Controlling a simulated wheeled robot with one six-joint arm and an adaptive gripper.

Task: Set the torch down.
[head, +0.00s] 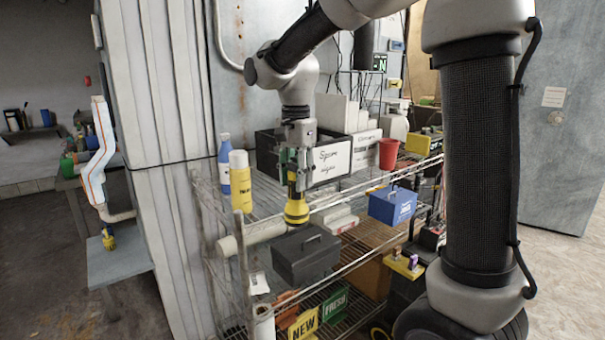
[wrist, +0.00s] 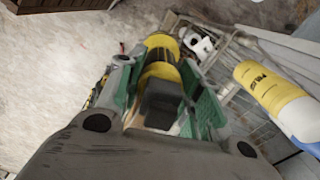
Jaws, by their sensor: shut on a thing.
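The torch (head: 296,210) is yellow and black and hangs upright, its wide head down. My gripper (head: 298,158) is shut on its upper, narrower part. In the head view the torch shows in front of the wire shelf rack, just above a dark grey toolbox (head: 306,258); I cannot tell whether its lower end touches anything. In the wrist view the torch (wrist: 160,72) lies between the green finger pads of my gripper (wrist: 165,95), with pale floor beyond it. The torch's far side is hidden.
A yellow bottle (head: 241,188) and a blue bottle (head: 224,168) stand left of the torch on the wire rack (head: 262,205). A pale roll (head: 250,238), a blue toolbox (head: 392,206) and a red cup (head: 388,154) are near.

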